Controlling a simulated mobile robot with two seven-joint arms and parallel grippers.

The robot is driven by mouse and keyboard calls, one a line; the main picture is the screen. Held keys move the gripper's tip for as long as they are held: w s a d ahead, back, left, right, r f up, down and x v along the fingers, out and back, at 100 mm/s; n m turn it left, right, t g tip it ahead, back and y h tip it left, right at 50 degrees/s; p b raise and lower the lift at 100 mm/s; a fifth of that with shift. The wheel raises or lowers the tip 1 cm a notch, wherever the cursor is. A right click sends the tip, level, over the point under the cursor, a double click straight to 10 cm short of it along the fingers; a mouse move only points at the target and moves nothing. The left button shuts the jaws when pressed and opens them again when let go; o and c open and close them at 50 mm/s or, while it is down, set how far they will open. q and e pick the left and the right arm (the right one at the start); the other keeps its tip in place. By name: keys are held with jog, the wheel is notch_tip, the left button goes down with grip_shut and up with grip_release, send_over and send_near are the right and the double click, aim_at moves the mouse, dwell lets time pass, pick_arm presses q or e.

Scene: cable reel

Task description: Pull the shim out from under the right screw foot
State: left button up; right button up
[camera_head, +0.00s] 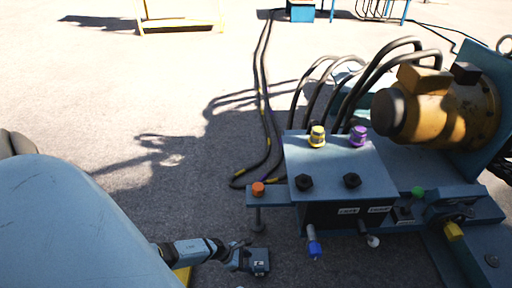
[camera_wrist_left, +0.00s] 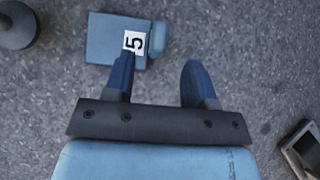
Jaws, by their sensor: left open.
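A blue block with a white label (camera_head: 260,262) lies on the ground in the head view. In the left wrist view the same blue block (camera_wrist_left: 101,40) shows a "5" label and a small rounded tab on its right. I take it for the shim. A screw foot with an orange cap (camera_head: 258,189) stands behind it. A dark round pad (camera_wrist_left: 15,24) sits left of the block, visibly apart from it. My left gripper (camera_head: 240,254) is open and empty beside the block. In the wrist view its fingers (camera_wrist_left: 157,68) are spread; the left fingertip overlaps the block's lower edge.
The blue machine housing (camera_head: 330,170) with yellow and purple caps stands right of the foot. Black hoses (camera_head: 268,120) lie behind it. A grey-edged object (camera_wrist_left: 303,150) lies at the wrist view's lower right. Pavement (camera_head: 130,110) to the left is mostly free.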

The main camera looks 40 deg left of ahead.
pick_arm(q)
jog(key=p+v, duration=0.2)
jog(key=v, duration=0.4)
pick_arm(e)
jog(key=shift+s+a+f+m+g, duration=0.1)
jog(key=shift+s+a+m+g, duration=0.15)
jog(key=shift+s+m, duration=0.2)
jog(key=shift+s+a+m+g, duration=0.15)
jog(key=shift+s+m+g, duration=0.15)
jog(key=shift+m, duration=0.15)
pick_arm(q)
jog(key=shift+s+a+r, duration=0.1)
